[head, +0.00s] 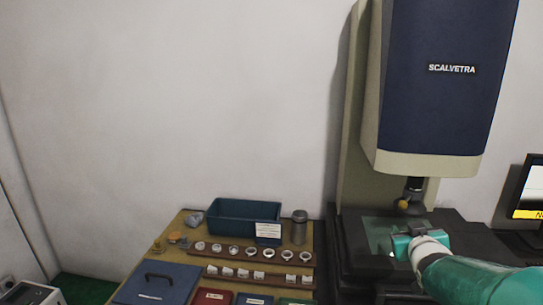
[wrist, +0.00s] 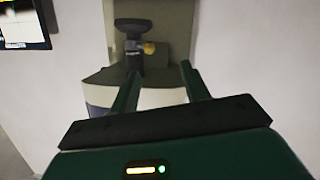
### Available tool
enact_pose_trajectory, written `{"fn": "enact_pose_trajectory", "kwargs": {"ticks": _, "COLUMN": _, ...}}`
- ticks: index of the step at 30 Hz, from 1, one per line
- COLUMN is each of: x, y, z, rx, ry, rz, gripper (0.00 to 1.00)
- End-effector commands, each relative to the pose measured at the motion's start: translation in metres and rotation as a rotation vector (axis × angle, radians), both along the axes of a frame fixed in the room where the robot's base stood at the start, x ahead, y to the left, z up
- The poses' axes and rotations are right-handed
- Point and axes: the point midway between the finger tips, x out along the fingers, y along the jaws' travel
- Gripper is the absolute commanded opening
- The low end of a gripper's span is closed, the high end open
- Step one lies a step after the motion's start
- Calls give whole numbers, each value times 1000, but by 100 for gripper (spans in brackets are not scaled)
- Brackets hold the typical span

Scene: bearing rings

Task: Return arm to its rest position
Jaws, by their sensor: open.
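My teal arm enters the head view from the lower right. My gripper (head: 400,242) is over the dark stage (head: 352,252) of the tall blue and cream SCALVETRA machine (head: 430,90), below its lens. The wrist view shows my gripper (wrist: 160,78) with its two dark green fingers apart and nothing between them. Beyond the fingers, that view shows the machine's dark lens (wrist: 133,62) with a yellow knob, apparently upside down. Whether a ring lies on the stage is hidden behind my gripper and arm.
Left of the machine, a bench holds a teal bin (head: 232,230), a metal cylinder (head: 299,227), two racks of several pale rings and parts (head: 310,258), a blue case (head: 160,282) and small coloured boxes. A monitor (head: 530,187) stands at right. Open wall space is above the bench.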

Motion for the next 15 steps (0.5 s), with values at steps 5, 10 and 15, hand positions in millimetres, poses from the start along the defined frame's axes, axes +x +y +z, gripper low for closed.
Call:
{"fn": "enact_pose_trajectory", "kwargs": {"ticks": 5, "x": -52, "y": 53, "z": 3, "rx": 99, "ry": 186, "rz": -30, "gripper": 46}}
{"fn": "enact_pose_trajectory", "kwargs": {"ticks": 10, "x": -116, "y": 105, "z": -8, "rx": 191, "ry": 392, "rz": -24, "gripper": 46}}
{"fn": "enact_pose_trajectory", "kwargs": {"ticks": 15, "x": -190, "y": 155, "z": -23, "rx": 267, "ry": 606, "rz": 17, "gripper": 46}}
